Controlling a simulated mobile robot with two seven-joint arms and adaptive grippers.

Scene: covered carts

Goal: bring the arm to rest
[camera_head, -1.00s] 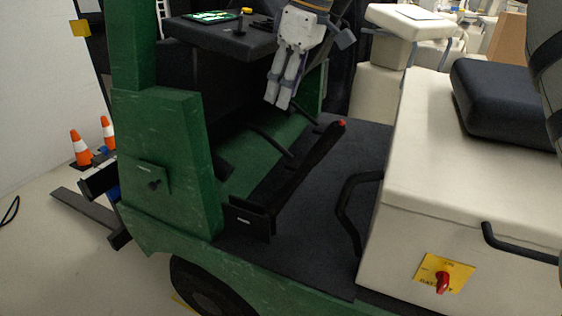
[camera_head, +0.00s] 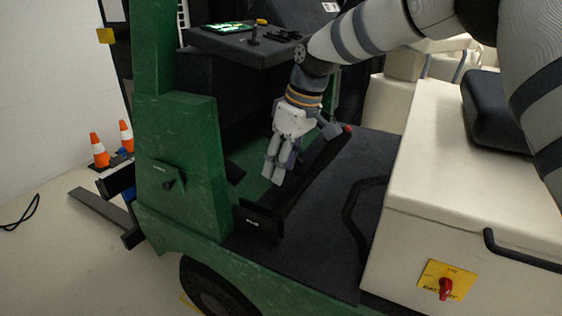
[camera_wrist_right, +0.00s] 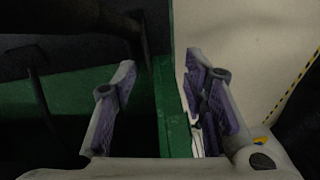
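My right gripper (camera_head: 272,176) hangs fingers-down over the footwell of a green cart (camera_head: 182,150), its arm reaching in from the upper right. In the right wrist view its two fingers (camera_wrist_right: 158,75) stand apart with nothing between them, so it is open and empty. In the head view it is just left of a long black lever (camera_head: 318,167) with a red tip (camera_head: 347,128) and partly overlaps it; I cannot tell whether they touch. My left gripper is not in view.
A dark console (camera_head: 270,55) with a green-lit panel (camera_head: 226,28) is above the footwell. A cream seat box (camera_head: 440,170) with a black seat, handle and yellow plate with red switch (camera_head: 445,288) stands at right. Orange cones (camera_head: 99,151) stand at left on open floor.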

